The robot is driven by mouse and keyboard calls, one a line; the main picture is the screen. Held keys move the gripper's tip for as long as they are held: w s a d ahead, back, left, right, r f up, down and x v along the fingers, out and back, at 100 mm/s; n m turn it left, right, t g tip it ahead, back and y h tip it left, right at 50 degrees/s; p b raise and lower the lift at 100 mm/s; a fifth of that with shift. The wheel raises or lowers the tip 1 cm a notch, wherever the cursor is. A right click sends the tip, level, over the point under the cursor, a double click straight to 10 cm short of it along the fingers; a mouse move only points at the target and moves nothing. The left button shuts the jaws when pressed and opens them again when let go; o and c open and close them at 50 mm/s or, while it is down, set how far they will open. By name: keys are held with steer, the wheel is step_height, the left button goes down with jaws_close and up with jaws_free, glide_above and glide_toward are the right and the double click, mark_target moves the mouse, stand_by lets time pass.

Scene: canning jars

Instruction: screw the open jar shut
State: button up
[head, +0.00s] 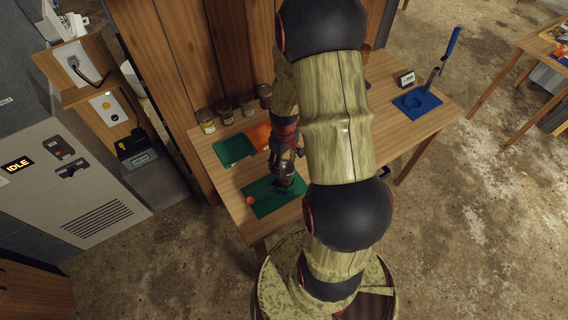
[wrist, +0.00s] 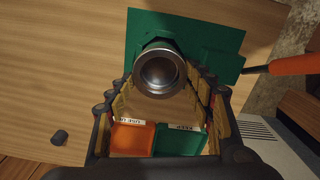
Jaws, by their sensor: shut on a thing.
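My gripper (wrist: 162,84) is shut around a round, metal-rimmed jar top (wrist: 160,70) over the green mat (wrist: 225,65) in the wrist view. Its centre is dark grey; I cannot tell whether this is a seated lid or the bare mouth. In the head view a dark jar (head: 284,176) stands upright under my gripper (head: 285,160), over the green mat (head: 262,206). The fingers hide most of the jar's side.
An orange tray (wrist: 132,138) and a green tray (wrist: 180,142) lie beyond the mat. An orange handle (wrist: 292,64) lies near the mat's edge. A small dark cylinder (wrist: 60,137) is on the table. Several jars (head: 225,112) line the back.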

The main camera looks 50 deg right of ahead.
steer(key=shift+f+b, duration=0.45)
steer(key=shift+f, duration=0.25)
stand_by(0.6)
steer(key=shift+o, duration=1.2)
steer(key=c, duration=0.7)
steer(key=shift+c, duration=0.4)
steer(key=m, duration=0.4)
steer(key=shift+d+m, duration=0.1)
steer(key=shift+m, duration=0.3)
steer(key=m, duration=0.4)
steer(key=shift+d+m+p, duration=0.15)
steer(key=shift+m+p, duration=0.15)
